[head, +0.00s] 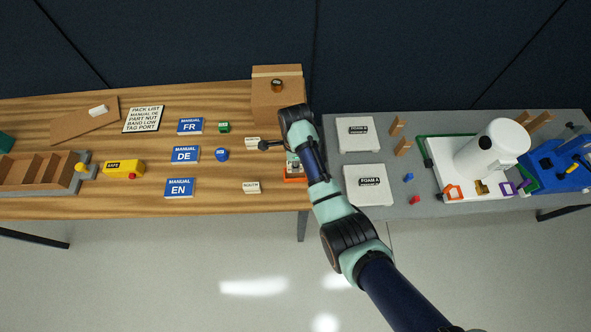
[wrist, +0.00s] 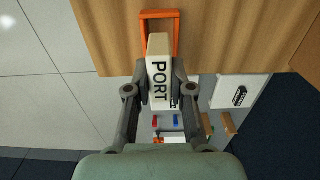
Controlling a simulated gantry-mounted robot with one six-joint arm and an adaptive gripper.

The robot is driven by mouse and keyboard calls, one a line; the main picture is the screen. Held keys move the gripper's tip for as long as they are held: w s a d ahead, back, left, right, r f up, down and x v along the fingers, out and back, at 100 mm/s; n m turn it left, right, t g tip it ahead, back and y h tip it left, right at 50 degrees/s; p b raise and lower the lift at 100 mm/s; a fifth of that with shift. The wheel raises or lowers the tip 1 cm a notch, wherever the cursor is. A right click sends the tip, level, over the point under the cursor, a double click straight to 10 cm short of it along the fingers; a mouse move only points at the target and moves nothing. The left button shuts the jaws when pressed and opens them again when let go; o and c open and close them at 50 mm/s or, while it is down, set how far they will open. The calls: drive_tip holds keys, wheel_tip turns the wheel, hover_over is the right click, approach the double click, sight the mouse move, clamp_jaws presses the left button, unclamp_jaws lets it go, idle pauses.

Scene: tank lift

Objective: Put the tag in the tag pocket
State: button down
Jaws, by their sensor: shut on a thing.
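My gripper (wrist: 160,78) is shut on a white block tag marked PORT (wrist: 159,62), with one finger on each long side. In the wrist view the tag's far end overlaps the open side of an orange U-shaped frame (wrist: 145,30), which looks like the tag pocket, on the wooden table. I cannot tell whether the tag is above the frame or inside it. In the head view the orange frame (head: 296,180) shows at the table's right edge, partly hidden by my arm and gripper (head: 292,160).
Two other white tags, one reading SOUTH (head: 251,187) and one further back (head: 253,143), lie left of the gripper. A cardboard box (head: 268,108) stands behind it. The pack list (head: 143,119) reads TAG PORT. A grey table (head: 400,185) with foam blocks is at right.

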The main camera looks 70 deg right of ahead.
drive_tip(key=shift+f+b, duration=0.45)
drive_tip(key=shift+f, duration=1.9)
drive_tip(key=shift+f, duration=0.1)
drive_tip(key=c, duration=1)
unclamp_jaws()
wheel_tip(320, 180, up, 12)
drive_tip(key=shift+r+p, duration=0.15)
drive_tip(key=shift+p, duration=1)
